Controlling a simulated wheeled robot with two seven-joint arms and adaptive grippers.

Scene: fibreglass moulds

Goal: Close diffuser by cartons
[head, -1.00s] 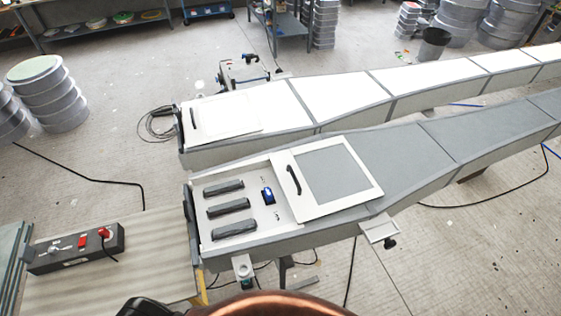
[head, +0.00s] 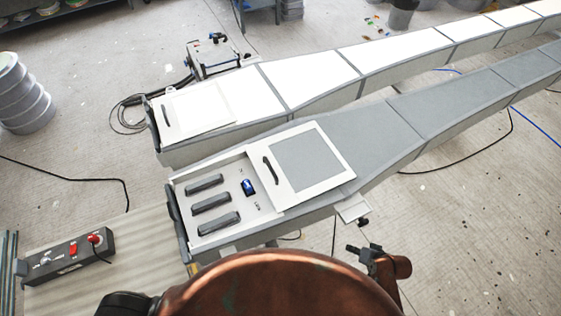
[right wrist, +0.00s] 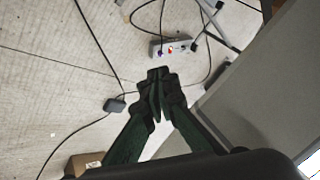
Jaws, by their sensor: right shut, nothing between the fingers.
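The nearer diffuser (head: 385,128) is a long grey duct. Its white-framed lid (head: 340,165), with a dark handle (head: 271,170), sits slid to the right, leaving the left end open. Several dark bars and a blue part show in the opening. The farther white-topped diffuser (head: 310,85) has its lid (head: 205,110) over its left end. My right gripper (head: 354,249) is shut and empty, below and right of the nearer lid, apart from it. In the right wrist view its fingers (right wrist: 158,78) point over the floor beside a grey side wall. My left gripper is out of view.
A small bracket (head: 351,208) sticks out from the nearer diffuser's front side. A brown carton (right wrist: 84,163) is on the floor. A control box (head: 68,255) with red switches lies on the bench at left. Cables and a power strip (right wrist: 172,46) lie on the floor.

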